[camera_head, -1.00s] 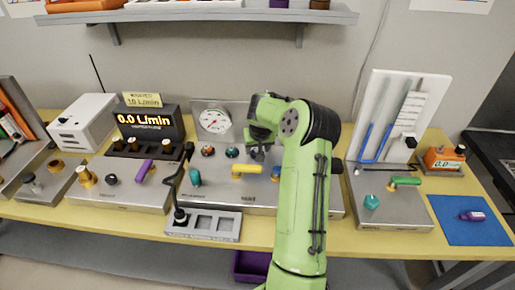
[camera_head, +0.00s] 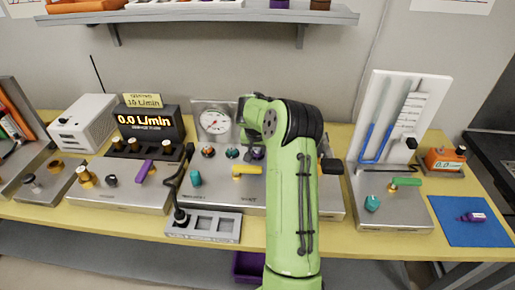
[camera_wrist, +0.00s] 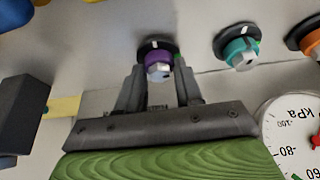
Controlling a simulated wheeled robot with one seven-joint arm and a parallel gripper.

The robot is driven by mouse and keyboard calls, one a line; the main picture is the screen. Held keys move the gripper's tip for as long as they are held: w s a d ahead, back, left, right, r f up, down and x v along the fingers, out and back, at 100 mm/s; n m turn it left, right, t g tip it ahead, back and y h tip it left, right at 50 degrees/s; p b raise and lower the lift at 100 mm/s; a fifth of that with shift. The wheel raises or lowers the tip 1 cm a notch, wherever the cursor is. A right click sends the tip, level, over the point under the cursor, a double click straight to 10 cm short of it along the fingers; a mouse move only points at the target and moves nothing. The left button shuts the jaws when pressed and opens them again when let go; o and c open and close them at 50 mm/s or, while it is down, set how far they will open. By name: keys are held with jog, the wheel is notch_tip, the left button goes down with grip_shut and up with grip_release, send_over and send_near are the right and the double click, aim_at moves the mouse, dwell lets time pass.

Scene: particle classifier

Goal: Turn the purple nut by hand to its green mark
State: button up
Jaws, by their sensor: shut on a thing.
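The purple nut (camera_wrist: 158,60) sits on a black round collar with a white line, at the upper middle of the wrist view. My gripper (camera_wrist: 158,72) has one finger on each side of the nut and is shut on it. A speck of green shows at the nut's right side, beside the right finger; I cannot tell if it is the green mark. In the head view the purple nut (camera_head: 258,153) is barely visible behind my arm, and my fingers are mostly hidden there.
A teal nut (camera_wrist: 241,52) and an orange nut (camera_wrist: 306,36) stand in line beside the purple one. The gauge (camera_wrist: 292,135) is close to my gripper. A yellow handle (camera_head: 246,171) and a teal knob (camera_head: 195,178) stand in front on the panel.

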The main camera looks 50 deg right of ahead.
jog(key=o, duration=1)
jog(key=shift+o, duration=0.2)
jog(key=shift+r, duration=0.15)
jog(key=p+v, duration=0.2)
jog(key=v, duration=1.3)
jog(key=shift+a+r+p, duration=0.2)
jog(key=shift+r+p, duration=0.05)
jog(key=shift+p, duration=0.1)
jog(key=shift+s, duration=0.1)
